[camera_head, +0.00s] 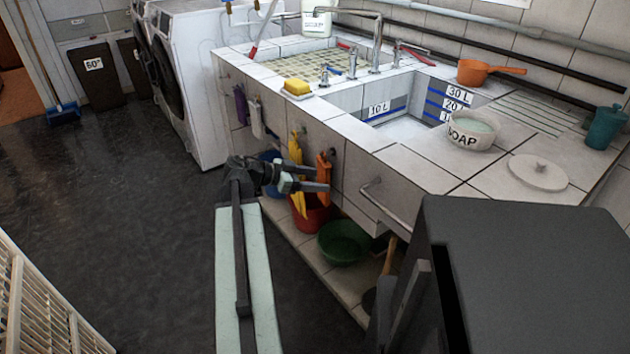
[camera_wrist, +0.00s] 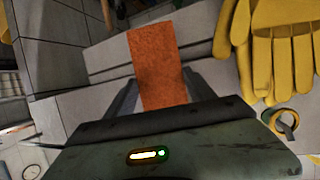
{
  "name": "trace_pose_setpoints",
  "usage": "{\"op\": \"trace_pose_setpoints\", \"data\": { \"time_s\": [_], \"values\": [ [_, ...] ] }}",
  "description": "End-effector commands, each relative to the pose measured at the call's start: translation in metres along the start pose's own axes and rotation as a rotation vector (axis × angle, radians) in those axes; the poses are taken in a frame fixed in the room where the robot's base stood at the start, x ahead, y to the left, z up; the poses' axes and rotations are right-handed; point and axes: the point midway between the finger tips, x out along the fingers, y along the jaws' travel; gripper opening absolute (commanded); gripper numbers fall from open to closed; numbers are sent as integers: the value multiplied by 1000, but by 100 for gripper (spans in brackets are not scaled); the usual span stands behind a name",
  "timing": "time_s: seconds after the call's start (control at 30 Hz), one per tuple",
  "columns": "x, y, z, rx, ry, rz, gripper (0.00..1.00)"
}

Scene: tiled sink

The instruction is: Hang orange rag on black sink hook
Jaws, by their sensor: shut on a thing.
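The orange rag (camera_head: 323,172) is a narrow strip in front of the tiled sink's (camera_head: 365,215) front face, just right of the yellow gloves. My gripper (camera_head: 318,187) is shut on it. In the wrist view the rag (camera_wrist: 156,62) stands out between the two fingers (camera_wrist: 160,98), and its far end is free. A small dark hook (camera_head: 331,152) shows at the sink front, close to the rag's top in the head view. I cannot tell whether the rag touches the hook.
Yellow gloves (camera_head: 297,175) hang beside the rag and lie at the right in the wrist view (camera_wrist: 262,45). A metal rail (camera_head: 380,205) juts from the sink front at right. A red bucket (camera_head: 312,217) and green basin (camera_head: 343,243) stand below. Dark floor (camera_head: 110,220) is open at left.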

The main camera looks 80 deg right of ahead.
Motion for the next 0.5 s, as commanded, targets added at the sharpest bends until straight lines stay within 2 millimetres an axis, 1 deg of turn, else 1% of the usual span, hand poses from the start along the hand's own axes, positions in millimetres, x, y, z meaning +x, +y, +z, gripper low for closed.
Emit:
{"op": "trace_pose_setpoints", "data": {
  "time_s": [0.03, 0.07, 0.1, 0.13, 0.4, 0.5],
  "values": [
    [0, 1, 1, 1, -3, 2, 66],
    [0, 1, 1, 1, -3, 2, 74],
    [0, 0, 1, 1, -3, 2, 85],
    [0, 0, 1, 1, -3, 2, 88],
    [0, 0, 0, 1, -2, 1, 88],
    [-7, 0, -1, 0, -2, 0, 88]
  ]
}}
